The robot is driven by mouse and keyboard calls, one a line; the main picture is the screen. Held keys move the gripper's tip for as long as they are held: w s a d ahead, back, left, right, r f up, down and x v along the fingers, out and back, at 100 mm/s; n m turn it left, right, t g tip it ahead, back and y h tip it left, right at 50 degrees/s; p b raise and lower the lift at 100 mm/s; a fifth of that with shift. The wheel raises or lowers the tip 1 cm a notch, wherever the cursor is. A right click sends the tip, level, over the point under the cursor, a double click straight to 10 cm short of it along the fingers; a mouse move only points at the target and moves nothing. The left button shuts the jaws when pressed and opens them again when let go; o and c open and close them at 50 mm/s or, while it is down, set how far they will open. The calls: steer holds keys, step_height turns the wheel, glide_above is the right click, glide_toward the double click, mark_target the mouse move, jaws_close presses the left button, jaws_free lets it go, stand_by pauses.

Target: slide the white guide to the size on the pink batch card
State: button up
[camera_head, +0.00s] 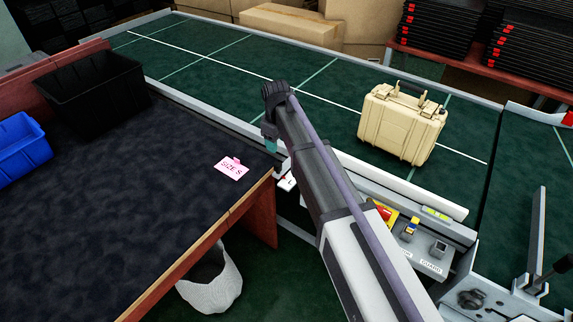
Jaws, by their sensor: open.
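The pink batch card (231,168) lies on the dark bench top near its right edge and reads "SIZE S". A long white bar (410,188) runs along the near edge of the green conveyor, right of my arm; it looks like the white guide. A small white piece with a red mark (288,182) shows just left of my arm; I cannot tell whether it belongs to the guide. My gripper (271,148) is open, above the conveyor's near edge, right of the card. It seems to touch nothing. My arm hides part of the conveyor edge and any size marks there.
A cream hard case (402,124) stands on the conveyor. A panel with a red button (383,212) and switches labelled "GUARD" is right of my arm. A black bin (92,90) and blue bin (20,147) sit on the bench. A white sack (211,283) stands below.

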mark_target(278, 164)
step_height(278, 164, down, 11)
steer(key=b, duration=1.1)
steer(key=shift+f, duration=0.1)
steer(key=shift+r, duration=0.2)
steer(key=shift+c, duration=0.4)
jaws_close()
